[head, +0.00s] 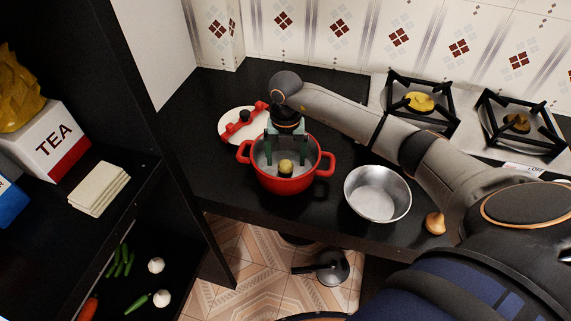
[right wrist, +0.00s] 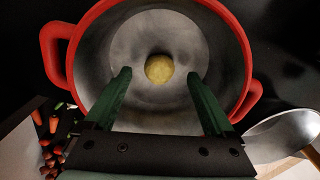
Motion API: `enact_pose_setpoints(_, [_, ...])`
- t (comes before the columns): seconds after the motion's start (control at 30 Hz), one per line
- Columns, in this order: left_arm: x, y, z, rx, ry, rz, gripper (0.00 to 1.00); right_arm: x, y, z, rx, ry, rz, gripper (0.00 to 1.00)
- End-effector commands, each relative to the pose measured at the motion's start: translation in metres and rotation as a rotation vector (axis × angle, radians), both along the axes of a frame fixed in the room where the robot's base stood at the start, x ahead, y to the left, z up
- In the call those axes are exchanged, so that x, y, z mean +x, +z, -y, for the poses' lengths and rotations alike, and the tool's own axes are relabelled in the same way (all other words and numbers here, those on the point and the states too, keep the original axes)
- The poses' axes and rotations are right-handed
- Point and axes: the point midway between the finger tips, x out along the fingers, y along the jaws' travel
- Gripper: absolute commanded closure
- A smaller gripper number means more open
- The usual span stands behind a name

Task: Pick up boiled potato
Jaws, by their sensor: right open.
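The boiled potato (head: 286,166) is small, round and yellow and lies inside the red pot (head: 288,187) on the black counter. In the right wrist view the potato (right wrist: 159,68) sits near the middle of the pot's grey inside. My right gripper (head: 286,160) reaches down into the pot from above, with its two green fingers apart. In the right wrist view the open fingers (right wrist: 159,74) show on either side of the potato with gaps, and nothing is held. My left gripper is not in view.
A metal bowl (head: 378,194) stands right of the pot, with an onion (head: 435,223) farther right. A white lid with red handles (head: 240,123) lies behind the pot. The stove burners (head: 420,102) are at the back right. A dark shelf with a tea box (head: 50,143) stands at left.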

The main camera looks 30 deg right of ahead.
Motion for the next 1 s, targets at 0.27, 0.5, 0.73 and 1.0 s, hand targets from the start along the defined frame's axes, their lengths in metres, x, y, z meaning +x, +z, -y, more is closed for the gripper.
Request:
enact_pose_setpoints(0.27, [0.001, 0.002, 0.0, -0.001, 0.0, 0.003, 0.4, 0.0, -0.02, 0.0, 0.001, 0.0, 0.001, 0.11])
enact_pose_setpoints(0.5, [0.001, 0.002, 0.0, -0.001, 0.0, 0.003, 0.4, 0.001, -0.019, 0.0, 0.0, 0.0, 0.001, 0.22])
enact_pose_setpoints(0.73, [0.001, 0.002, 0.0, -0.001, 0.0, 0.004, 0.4, 0.001, -0.019, 0.0, 0.0, 0.0, 0.001, 0.48])
enact_pose_setpoints(1.0, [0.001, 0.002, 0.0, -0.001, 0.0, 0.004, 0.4, 0.001, -0.019, 0.0, 0.0, 0.0, 0.001, 0.79])
